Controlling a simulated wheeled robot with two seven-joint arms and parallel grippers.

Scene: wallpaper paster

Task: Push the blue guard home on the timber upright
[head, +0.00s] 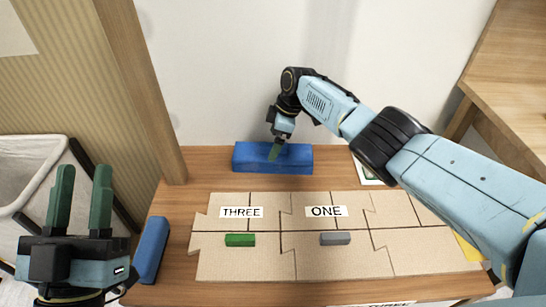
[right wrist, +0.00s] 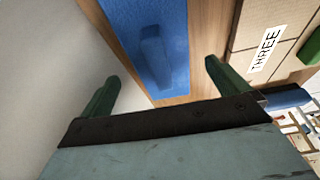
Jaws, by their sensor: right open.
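A blue block (head: 300,160) lies at the back of the table against the pale wall. In the right wrist view this blue piece (right wrist: 125,15) has a raised blue grip (right wrist: 153,58). A second blue block (head: 152,250) is at the table's left edge. I cannot tell which is the guard. The timber upright (head: 140,80) rises at the back left, left of the first blue block and apart from it. My right gripper (head: 274,152) is open over the first block, fingers spread either side of the grip. My left gripper (head: 84,175) is open and empty, left of the table.
Cardboard-coloured panels (head: 345,262) cover the middle of the table, with THREE (head: 241,212) and ONE (head: 326,211) labels. A green block (head: 240,240) and a grey block (head: 335,238) lie on them. A white bin (head: 35,165) stands at left, a wooden desk (head: 515,75) at right.

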